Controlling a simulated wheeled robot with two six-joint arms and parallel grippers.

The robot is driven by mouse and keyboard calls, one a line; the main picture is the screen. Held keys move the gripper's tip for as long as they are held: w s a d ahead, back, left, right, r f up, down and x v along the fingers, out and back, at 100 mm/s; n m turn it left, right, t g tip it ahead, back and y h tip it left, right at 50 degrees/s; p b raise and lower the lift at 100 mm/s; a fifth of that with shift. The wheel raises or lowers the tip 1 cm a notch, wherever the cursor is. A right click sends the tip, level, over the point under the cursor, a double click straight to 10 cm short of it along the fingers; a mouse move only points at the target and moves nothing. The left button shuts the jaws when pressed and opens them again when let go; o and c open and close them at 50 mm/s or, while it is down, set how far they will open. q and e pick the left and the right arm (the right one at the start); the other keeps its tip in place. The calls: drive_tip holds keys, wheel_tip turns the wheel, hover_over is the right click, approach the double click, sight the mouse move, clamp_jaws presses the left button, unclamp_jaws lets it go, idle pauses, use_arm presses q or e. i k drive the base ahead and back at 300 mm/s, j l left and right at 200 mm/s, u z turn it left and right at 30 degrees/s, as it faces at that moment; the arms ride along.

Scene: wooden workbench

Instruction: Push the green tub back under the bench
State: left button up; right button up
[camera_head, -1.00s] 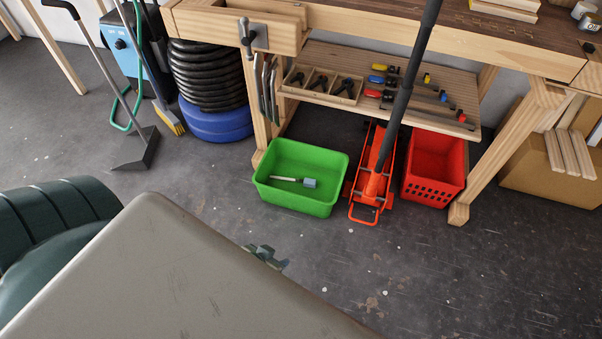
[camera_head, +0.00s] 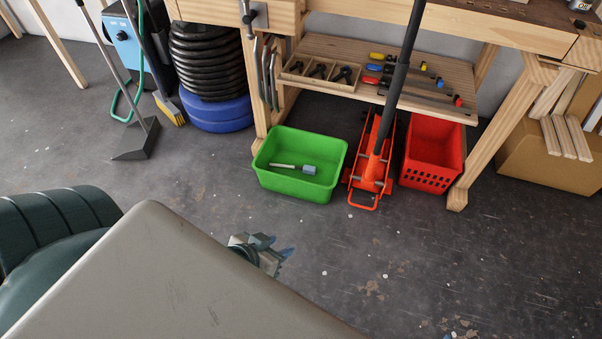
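The green tub (camera_head: 300,187) stands upright on the floor at the bench's front, just right of its left front leg, and sticks out forward of that leg. A brush-like tool with a pale handle and grey-blue head (camera_head: 308,169) lies in it. The wooden workbench (camera_head: 365,12) runs across the top, with a low shelf behind and above the tub. My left gripper (camera_head: 276,246) shows small beyond my grey body part, on the near side of the tub and apart from it. Its bluish fingertips look separated, with nothing between them. My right gripper is out of view.
A red floor jack (camera_head: 371,178) with a long dark handle stands close right of the tub. A red crate (camera_head: 432,146) is beyond it. Blue and black stacked rings (camera_head: 216,113) and a dustpan (camera_head: 137,142) are at left. Floor before the tub is clear.

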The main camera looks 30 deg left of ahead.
sight(283, 144)
drive_tip(key=u, duration=1.05)
drive_tip(key=j, duration=0.3)
